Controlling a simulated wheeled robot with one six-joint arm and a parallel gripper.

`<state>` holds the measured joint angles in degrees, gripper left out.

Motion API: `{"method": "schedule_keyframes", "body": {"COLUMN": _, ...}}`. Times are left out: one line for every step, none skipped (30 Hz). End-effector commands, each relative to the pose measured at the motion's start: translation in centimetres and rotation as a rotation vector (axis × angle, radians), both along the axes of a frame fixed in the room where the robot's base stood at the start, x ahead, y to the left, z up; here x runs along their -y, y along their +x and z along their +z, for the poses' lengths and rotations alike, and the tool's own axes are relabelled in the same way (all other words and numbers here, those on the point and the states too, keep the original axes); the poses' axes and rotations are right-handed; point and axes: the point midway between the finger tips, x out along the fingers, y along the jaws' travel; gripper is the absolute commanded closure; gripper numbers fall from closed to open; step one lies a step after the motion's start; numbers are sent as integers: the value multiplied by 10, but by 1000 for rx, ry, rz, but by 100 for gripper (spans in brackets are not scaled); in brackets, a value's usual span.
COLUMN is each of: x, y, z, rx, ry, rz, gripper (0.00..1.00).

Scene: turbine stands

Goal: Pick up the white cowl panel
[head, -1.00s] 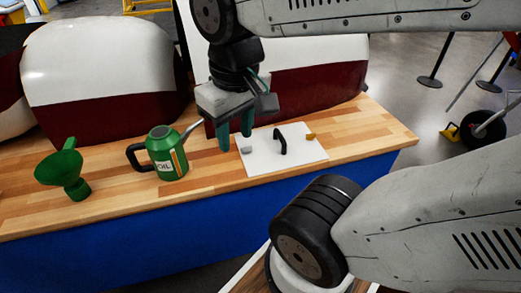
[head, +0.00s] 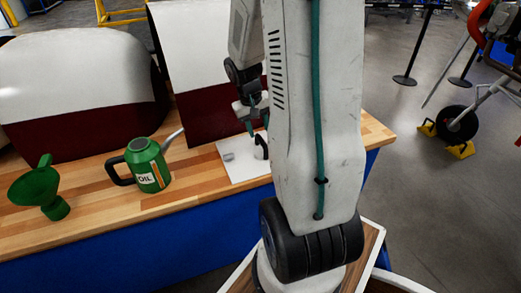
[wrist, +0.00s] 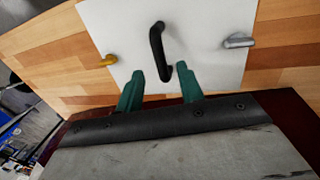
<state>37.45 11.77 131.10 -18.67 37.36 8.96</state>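The white cowl panel (head: 234,168) lies flat on the wooden workbench, partly hidden behind my arm in the head view. It also shows in the wrist view (wrist: 117,30). In the wrist view, the handle's near end appears between the fingertips; I cannot tell the height gap. In the head view my gripper (head: 252,127) is just above the panel, by the handle.
A green oil can (head: 148,168) and a green funnel (head: 40,188) stand left of the panel on the workbench (head: 105,212). Large white and maroon cowlings (head: 85,95) stand behind, one close behind the panel. A wheel with yellow chocks (head: 458,124) is on the floor at right.

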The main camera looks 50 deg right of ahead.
Motion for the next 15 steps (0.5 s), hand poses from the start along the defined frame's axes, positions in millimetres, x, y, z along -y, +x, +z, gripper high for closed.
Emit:
{"method": "schedule_keyframes", "body": {"x": 1, "y": -1, "z": -7, "rx": -3, "ry": 2, "rz": -2, "gripper": 62}}
{"method": "schedule_keyframes", "body": {"x": 1, "y": -2, "z": -10, "rx": -4, "ry": 3, "rz": -1, "gripper": 62}}
{"method": "schedule_keyframes", "body": {"x": 2, "y": -2, "z": -14, "rx": -3, "ry": 2, "rz": -1, "gripper": 62}}
{"method": "schedule_keyframes", "body": {"x": 3, "y": -2, "z": -17, "rx": -3, "ry": 2, "rz": 0, "gripper": 62}}
{"method": "schedule_keyframes", "body": {"x": 3, "y": -3, "z": -21, "rx": -4, "ry": 2, "rz": 0, "gripper": 62}}
{"method": "schedule_keyframes", "body": {"x": 4, "y": -3, "z": -25, "rx": -3, "ry": 3, "rz": 0, "gripper": 62}}
{"method": "schedule_keyframes", "body": {"x": 5, "y": -3, "z": -29, "rx": -3, "ry": 3, "rz": 0, "gripper": 62}}
{"method": "schedule_keyframes", "body": {"x": 6, "y": -3, "z": -34, "rx": -4, "ry": 4, "rz": 0, "gripper": 62}}
{"method": "schedule_keyframes", "body": {"x": 7, "y": -3, "z": -40, "rx": -4, "ry": 4, "rz": 0, "gripper": 62}}
{"method": "schedule_keyframes", "body": {"x": 9, "y": -3, "z": -45, "rx": -4, "ry": 4, "rz": 0, "gripper": 62}}
{"method": "schedule_keyframes", "body": {"x": 10, "y": -4, "z": -49, "rx": -4, "ry": 4, "rz": 1, "gripper": 62}}
{"method": "schedule_keyframes", "body": {"x": 10, "y": -4, "z": -55, "rx": -4, "ry": 4, "rz": 1, "gripper": 62}}
{"method": "schedule_keyframes", "body": {"x": 11, "y": -5, "z": -58, "rx": -3, "ry": 3, "rz": 1, "gripper": 62}}
{"method": "schedule_keyframes", "body": {"x": 12, "y": -5, "z": -61, "rx": -4, "ry": 2, "rz": 1, "gripper": 62}}
{"method": "schedule_keyframes", "body": {"x": 12, "y": -5, "z": -65, "rx": -3, "ry": 2, "rz": 0, "gripper": 62}}
